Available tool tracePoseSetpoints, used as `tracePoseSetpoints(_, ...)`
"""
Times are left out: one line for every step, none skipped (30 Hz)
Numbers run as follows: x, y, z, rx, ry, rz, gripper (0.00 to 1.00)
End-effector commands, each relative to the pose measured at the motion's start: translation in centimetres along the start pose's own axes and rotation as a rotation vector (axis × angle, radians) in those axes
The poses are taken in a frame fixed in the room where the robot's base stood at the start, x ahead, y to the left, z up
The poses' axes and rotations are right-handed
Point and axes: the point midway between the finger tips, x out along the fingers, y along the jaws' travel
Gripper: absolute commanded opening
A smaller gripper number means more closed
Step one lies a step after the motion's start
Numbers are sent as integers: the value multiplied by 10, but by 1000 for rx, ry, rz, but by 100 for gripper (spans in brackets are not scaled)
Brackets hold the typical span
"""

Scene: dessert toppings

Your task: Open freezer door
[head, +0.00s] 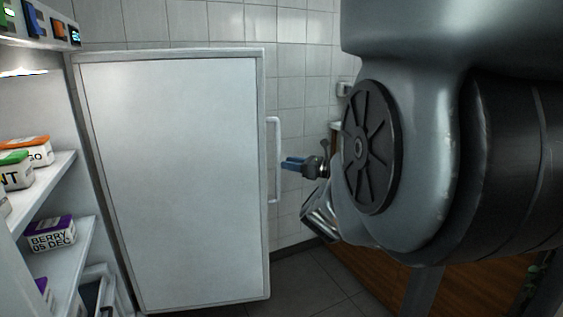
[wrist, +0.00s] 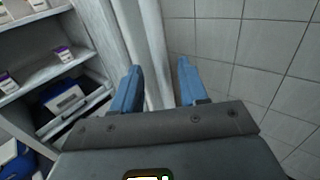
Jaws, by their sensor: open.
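The freezer door (head: 175,180) is a large pale panel that stands swung open, to the right of the freezer's lit shelves (head: 62,168). Its upright white handle (head: 275,185) is on the door's right side. My gripper (head: 287,164) has blue fingers, is open and empty, and points left just right of the handle's middle, with a small gap showing. In the wrist view my gripper (wrist: 159,68) has a pale upright strip between and beyond its fingers; I cannot tell whether that is the handle or the door's edge.
The shelves hold labelled boxes, including a purple-topped berry box (head: 50,236). A bin with blue and white items (wrist: 68,98) sits low in the freezer in the wrist view. A tiled wall (head: 305,75) stands behind the door. A wooden cabinet (head: 370,275) is at the right.

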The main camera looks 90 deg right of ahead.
Motion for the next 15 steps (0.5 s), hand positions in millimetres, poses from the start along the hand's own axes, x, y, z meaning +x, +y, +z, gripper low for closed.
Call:
tracePoseSetpoints(-8,0,0,1,1,-1,43)
tracePoseSetpoints(-11,0,0,1,1,-1,43)
tracePoseSetpoints(-15,0,0,2,1,-1,43)
tracePoseSetpoints(-17,0,0,1,1,0,43)
tracePoseSetpoints(-20,0,0,1,1,1,43)
tracePoseSetpoints(-22,0,0,1,1,1,43)
tracePoseSetpoints(-23,0,0,1,1,1,43)
tracePoseSetpoints(-24,0,0,1,1,1,43)
tracePoseSetpoints(-24,0,0,1,1,1,43)
tracePoseSetpoints(-25,0,0,1,1,1,43)
tracePoseSetpoints(-25,0,-1,1,1,1,43)
tracePoseSetpoints(-25,0,-1,1,1,1,43)
tracePoseSetpoints(-25,0,-1,1,1,1,43)
tracePoseSetpoints(-24,0,-1,1,1,1,43)
tracePoseSetpoints(-24,0,-1,1,1,1,43)
